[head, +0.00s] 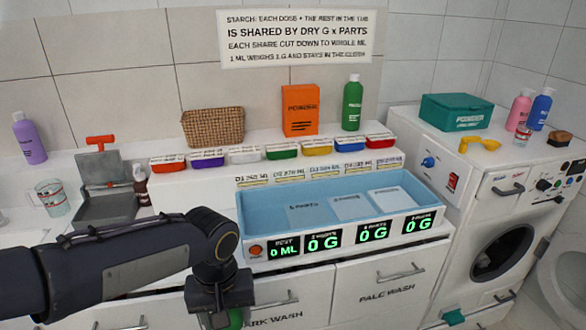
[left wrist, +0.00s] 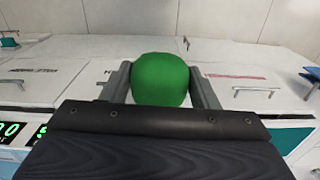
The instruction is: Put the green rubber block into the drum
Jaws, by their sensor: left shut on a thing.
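My left gripper (head: 222,318) is low in front of the counter in the head view, at the end of my dark arm. It is shut on the green rubber block (left wrist: 161,80), which sits between its two fingers in the left wrist view. Only a sliver of the block (head: 236,318) shows in the head view, near the bottom edge. The drum (head: 497,258) is the dark round opening in the front of the white washing machine (head: 470,190) at the right, well away from the gripper. My right gripper is not in view.
A blue tray (head: 330,185) with lit displays sits on the counter, above cabinets with handles. A round white part (head: 568,265) stands at the far right beside the drum opening. A teal piece (head: 453,316) shows low by the machine. Bottles and boxes line the back.

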